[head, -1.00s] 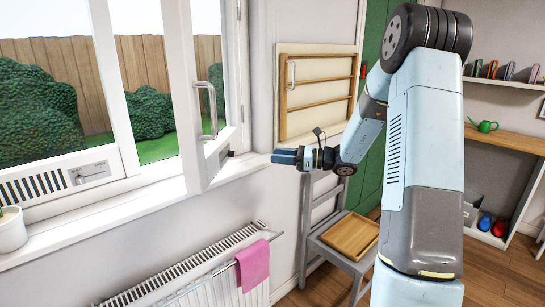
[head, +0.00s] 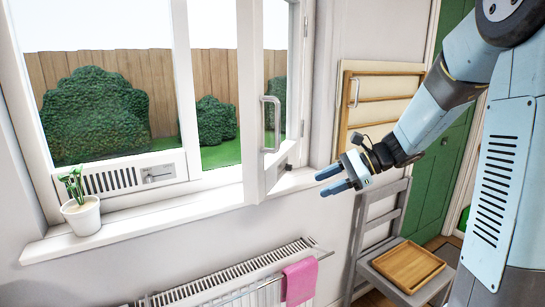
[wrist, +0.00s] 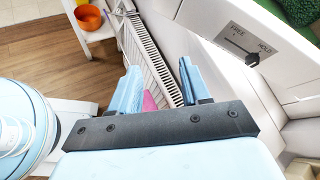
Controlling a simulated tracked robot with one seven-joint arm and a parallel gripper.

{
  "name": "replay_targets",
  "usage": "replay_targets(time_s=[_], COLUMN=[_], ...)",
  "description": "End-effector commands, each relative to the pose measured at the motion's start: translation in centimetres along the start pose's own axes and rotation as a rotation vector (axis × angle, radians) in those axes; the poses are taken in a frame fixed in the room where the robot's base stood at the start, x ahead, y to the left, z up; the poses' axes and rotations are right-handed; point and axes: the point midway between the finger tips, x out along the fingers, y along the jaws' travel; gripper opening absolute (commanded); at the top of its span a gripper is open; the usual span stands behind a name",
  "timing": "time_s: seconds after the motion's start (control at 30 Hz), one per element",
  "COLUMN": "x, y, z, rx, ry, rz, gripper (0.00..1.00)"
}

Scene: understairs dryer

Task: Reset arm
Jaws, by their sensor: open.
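My gripper (head: 332,180) is open and empty, held in the air to the right of the open window sash (head: 256,110) and in front of the wall. Its two blue fingers are spread apart, pointing left in the head view. In the wrist view the gripper (wrist: 158,88) also shows with a clear gap between the fingers, with the radiator (wrist: 150,55) beyond and below. My arm reaches in from the right of the head view, bent at the elbow.
The window handle (head: 271,125) stands out from the sash. A potted plant (head: 80,208) is on the sill. A pink cloth (head: 299,282) hangs on the radiator rail. A grey chair (head: 385,265) holds a wooden tray (head: 409,265). A wooden rack (head: 352,115) is on the wall.

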Motion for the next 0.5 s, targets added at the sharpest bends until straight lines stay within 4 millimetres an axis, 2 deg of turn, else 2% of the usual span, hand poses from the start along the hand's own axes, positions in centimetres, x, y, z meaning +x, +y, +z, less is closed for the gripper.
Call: replay_targets(time_s=[0.03,0.2,0.5], x=[0.0,-0.7,-3.1], y=[1.1,4.5,10.1], z=[1.1,3.3,6.0], rx=[-0.057,-0.240,-0.569], ry=[0.041,0.173,0.401], rz=[0.033,0.143,0.323], gripper=[0.47,0.47,0.47])
